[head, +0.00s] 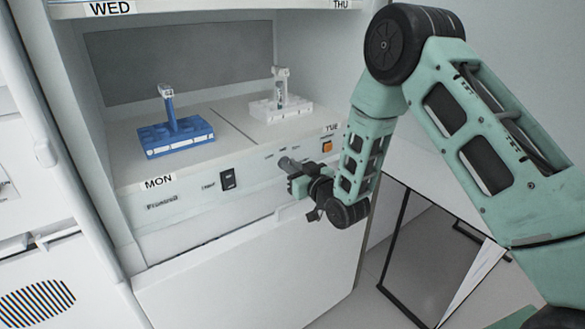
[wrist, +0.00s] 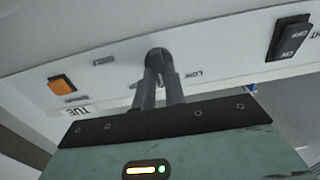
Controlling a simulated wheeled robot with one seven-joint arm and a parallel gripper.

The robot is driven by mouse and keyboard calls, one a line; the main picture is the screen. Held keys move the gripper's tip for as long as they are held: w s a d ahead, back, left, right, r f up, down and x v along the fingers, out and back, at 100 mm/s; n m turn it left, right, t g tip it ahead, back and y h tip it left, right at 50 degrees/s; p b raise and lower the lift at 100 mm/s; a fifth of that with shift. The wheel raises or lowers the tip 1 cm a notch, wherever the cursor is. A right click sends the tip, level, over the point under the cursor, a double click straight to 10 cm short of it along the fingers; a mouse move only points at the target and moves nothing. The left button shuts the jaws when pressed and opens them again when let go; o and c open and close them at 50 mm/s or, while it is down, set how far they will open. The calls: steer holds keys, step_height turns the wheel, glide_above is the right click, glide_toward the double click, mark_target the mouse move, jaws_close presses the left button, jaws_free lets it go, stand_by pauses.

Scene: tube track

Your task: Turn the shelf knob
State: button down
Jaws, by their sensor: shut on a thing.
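The shelf knob (wrist: 157,56) is a small dark round knob on the white front panel (head: 205,193) below the shelf. My gripper (wrist: 160,82) is shut on it, with both dark fingers closing on the knob from the front. The fingers hide part of it. The word LOW and other small markings show beside the knob in the wrist view. In the head view, my gripper (head: 294,172) reaches the panel between the black rocker switch (head: 228,180) and the orange button (head: 327,147). The knob's pointing direction cannot be told.
A blue rack (head: 180,140) with a tube stands on the MON side of the shelf. A white rack (head: 281,109) with a tube stands on the TUE side. The side walls and the upper shelf's edge bound the space.

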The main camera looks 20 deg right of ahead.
steer(key=c, duration=1.5)
jaws_free()
steer(key=shift+o, duration=0.2)
steer(key=p+v, duration=0.3)
steer(key=v, duration=1.4)
steer(key=shift+s+p, duration=0.25)
steer(key=shift+p, duration=0.1)
steer(key=shift+r, duration=0.1)
